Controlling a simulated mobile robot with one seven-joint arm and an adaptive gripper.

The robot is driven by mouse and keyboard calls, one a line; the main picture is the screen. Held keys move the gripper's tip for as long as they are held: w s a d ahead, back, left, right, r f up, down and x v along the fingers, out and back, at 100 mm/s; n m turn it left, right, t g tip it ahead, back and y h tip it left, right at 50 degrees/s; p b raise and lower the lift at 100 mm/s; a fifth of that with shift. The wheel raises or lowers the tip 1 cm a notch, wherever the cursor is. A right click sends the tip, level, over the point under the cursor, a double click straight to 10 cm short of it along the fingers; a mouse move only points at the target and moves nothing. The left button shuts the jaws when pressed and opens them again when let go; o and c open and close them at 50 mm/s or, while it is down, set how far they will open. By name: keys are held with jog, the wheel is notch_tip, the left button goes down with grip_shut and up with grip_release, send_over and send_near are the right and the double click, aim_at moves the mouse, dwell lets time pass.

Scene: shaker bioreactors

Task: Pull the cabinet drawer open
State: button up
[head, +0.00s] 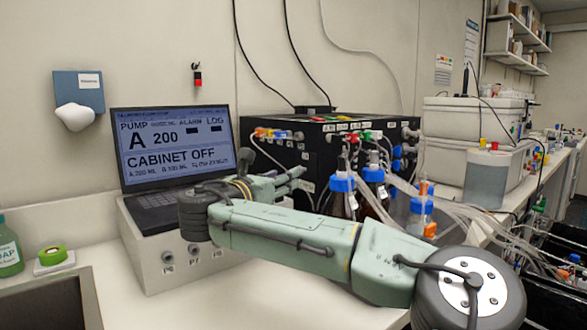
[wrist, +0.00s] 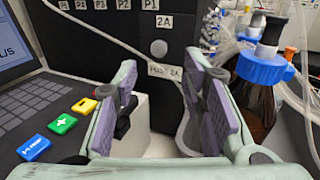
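The black cabinet (head: 318,148) stands on the bench behind my arm, with coloured fittings along its top. Its dark front (wrist: 165,80) fills the middle of the wrist view, with a round grey knob (wrist: 159,48) below a "2A" label. I cannot make out a drawer front or handle for certain. My gripper (head: 296,178) points towards the cabinet front. In the wrist view my gripper (wrist: 165,95) has its purple-padded fingers wide apart, with nothing between them. The knob lies beyond the fingertips, apart from them.
A laptop (head: 175,140) on a pale box (head: 165,262) stands to the left; its screen reads "CABINET OFF". A brown bottle with a blue cap (wrist: 262,65) is close on the right finger's side. Loose tubes (head: 465,212) run at the right.

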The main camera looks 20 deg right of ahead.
aim_at(306, 162)
jog(key=p+x, duration=0.1)
jog(key=x, duration=0.6)
jog(key=shift+w+p, duration=0.25)
jog(key=shift+p, duration=0.05)
jog(key=shift+d, duration=0.1)
jog(key=shift+c, duration=0.4)
grip_shut()
